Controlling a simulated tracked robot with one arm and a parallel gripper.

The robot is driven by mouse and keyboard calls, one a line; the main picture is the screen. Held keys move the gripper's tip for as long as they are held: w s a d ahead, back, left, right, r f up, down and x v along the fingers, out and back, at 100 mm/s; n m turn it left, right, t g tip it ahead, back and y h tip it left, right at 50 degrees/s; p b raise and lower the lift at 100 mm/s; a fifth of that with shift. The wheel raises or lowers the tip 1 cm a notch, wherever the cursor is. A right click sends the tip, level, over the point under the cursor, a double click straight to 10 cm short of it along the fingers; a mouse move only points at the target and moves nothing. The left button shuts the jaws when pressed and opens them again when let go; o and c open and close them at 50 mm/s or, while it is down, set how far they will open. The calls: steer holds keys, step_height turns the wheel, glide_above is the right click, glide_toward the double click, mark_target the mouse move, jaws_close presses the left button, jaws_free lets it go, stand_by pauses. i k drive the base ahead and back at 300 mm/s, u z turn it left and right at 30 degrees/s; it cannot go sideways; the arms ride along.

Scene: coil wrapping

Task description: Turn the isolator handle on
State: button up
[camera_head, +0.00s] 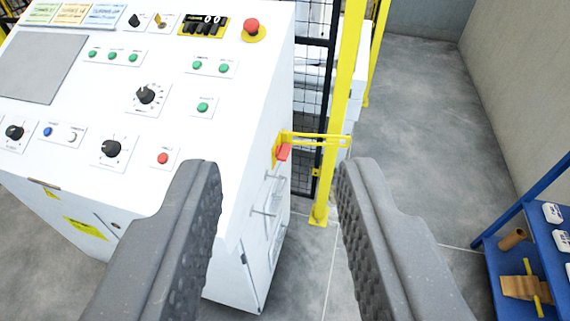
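The isolator handle (283,152) is a small red piece on the right side wall of the white control cabinet (238,165). It sits against a yellow mount, beside a yellow bar (318,140) that reaches right towards the yellow post. It is small here, and its on or off position cannot be read. My gripper (279,172) is open and empty, its two grey ribbed fingers wide apart. The handle shows between the fingertips, beyond them, with no contact visible. Part of the cabinet is hidden behind the left finger.
The cabinet's sloping panel has knobs, green buttons and a red emergency stop (252,28). A yellow post (343,100) and black mesh fence (311,75) stand behind the handle. A blue rack (490,255) stands at lower right. Bare grey floor (425,110) lies beyond the post.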

mark_target(283, 151)
steer(key=k, duration=1.1)
steer(key=u, duration=0.5)
steer(key=i, duration=2.15)
steer(key=z, duration=0.65)
steer(key=i, duration=0.55)
steer(key=z, duration=0.35)
